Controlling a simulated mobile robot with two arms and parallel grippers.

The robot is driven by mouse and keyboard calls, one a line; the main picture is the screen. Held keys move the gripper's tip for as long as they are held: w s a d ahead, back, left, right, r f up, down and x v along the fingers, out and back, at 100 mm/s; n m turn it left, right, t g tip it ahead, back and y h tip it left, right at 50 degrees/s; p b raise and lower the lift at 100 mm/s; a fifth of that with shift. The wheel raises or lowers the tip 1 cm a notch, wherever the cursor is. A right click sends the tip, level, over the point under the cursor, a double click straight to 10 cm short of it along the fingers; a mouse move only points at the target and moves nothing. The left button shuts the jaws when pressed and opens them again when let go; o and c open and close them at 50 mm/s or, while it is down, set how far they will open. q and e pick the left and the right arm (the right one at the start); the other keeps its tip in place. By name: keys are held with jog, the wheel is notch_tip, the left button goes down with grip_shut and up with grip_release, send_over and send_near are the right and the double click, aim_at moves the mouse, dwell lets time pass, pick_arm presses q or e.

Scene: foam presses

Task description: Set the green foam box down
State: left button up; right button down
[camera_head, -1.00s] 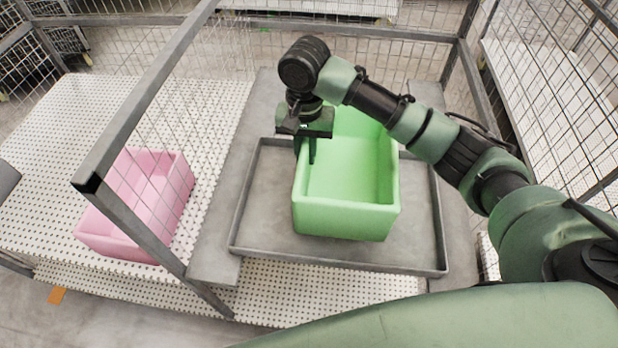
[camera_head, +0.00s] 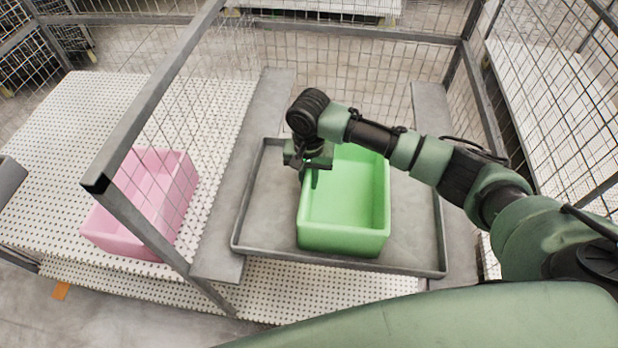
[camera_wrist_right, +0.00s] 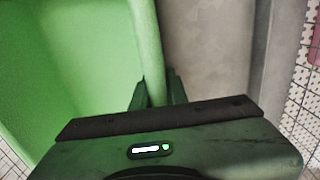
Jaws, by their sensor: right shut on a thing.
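The green foam box (camera_head: 344,238) is upright and open-topped, inside the outline of the grey tray (camera_head: 340,264). Whether its base touches the tray floor I cannot tell for sure. My right gripper (camera_head: 311,176) is at the box's left wall, pointing down. In the right wrist view the fingers (camera_wrist_right: 158,92) straddle the wall of the green box (camera_wrist_right: 148,45), one on each side, shut on it. The far part of the box is partly hidden by my right arm. My left gripper is not in view.
A pink foam box (camera_head: 150,205) stands on the white perforated surface at the left, beyond a grey metal frame post (camera_head: 150,235). Wire mesh fencing (camera_head: 330,60) borders the back and right. Bare tray floor shows left and right of the green box.

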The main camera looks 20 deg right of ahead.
jog(key=c, duration=1.4)
grip_release()
jog(key=shift+w+r, duration=0.1)
jog(key=shift+r, duration=0.4)
notch_tip(320, 180, up, 11)
jog(key=shift+r+b, duration=0.1)
jog(key=shift+b, duration=1)
